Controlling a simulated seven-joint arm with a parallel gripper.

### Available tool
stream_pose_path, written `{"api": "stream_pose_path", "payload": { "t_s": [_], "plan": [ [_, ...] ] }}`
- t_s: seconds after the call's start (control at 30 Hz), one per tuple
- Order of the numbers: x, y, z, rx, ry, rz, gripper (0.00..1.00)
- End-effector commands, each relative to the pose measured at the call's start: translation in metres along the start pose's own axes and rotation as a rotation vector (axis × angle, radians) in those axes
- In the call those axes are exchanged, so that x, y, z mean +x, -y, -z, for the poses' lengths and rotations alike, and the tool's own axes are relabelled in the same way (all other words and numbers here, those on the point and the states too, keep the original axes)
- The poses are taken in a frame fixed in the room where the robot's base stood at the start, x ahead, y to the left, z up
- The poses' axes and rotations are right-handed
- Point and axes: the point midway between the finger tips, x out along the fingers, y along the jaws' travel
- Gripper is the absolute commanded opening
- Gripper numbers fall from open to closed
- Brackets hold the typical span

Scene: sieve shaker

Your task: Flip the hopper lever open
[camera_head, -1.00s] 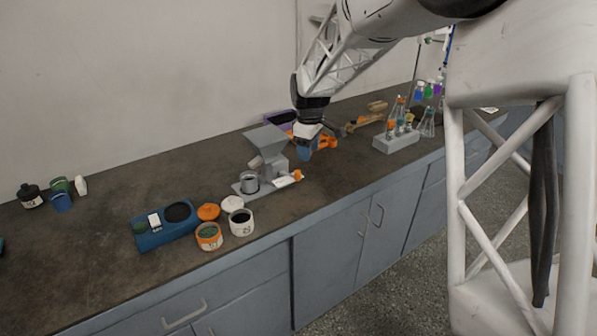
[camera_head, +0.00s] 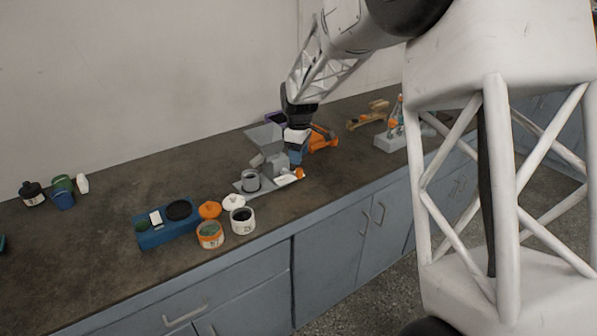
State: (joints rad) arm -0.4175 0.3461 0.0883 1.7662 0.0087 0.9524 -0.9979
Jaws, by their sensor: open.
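The grey sieve shaker with its hopper (camera_head: 264,136) stands on the dark counter, with a metal cup (camera_head: 250,180) on its base. A small orange-tipped lever (camera_head: 298,173) shows at the right side of its base; I cannot tell whether this is the hopper lever. My gripper (camera_head: 296,155) points down just right of the hopper, above and behind the orange tip. It is open, with no object seen in it. Its fingertips are small and partly merge with the shaker, so I cannot tell whether they touch it.
A blue scale (camera_head: 165,225), an orange-rimmed jar (camera_head: 210,235), a white jar (camera_head: 242,221) and two lids stand at the front left. An orange tool (camera_head: 322,138) lies right behind my gripper. A grey rack (camera_head: 390,142) stands farther right.

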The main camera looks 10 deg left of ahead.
Motion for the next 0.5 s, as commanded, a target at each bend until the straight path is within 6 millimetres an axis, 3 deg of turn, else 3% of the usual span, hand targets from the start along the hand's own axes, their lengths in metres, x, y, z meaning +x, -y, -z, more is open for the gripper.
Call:
{"api": "stream_pose_path", "payload": {
  "t_s": [0.5],
  "plan": [
    [0.057,0.0,0.0,0.0,0.0,0.0,0.51]
  ]
}}
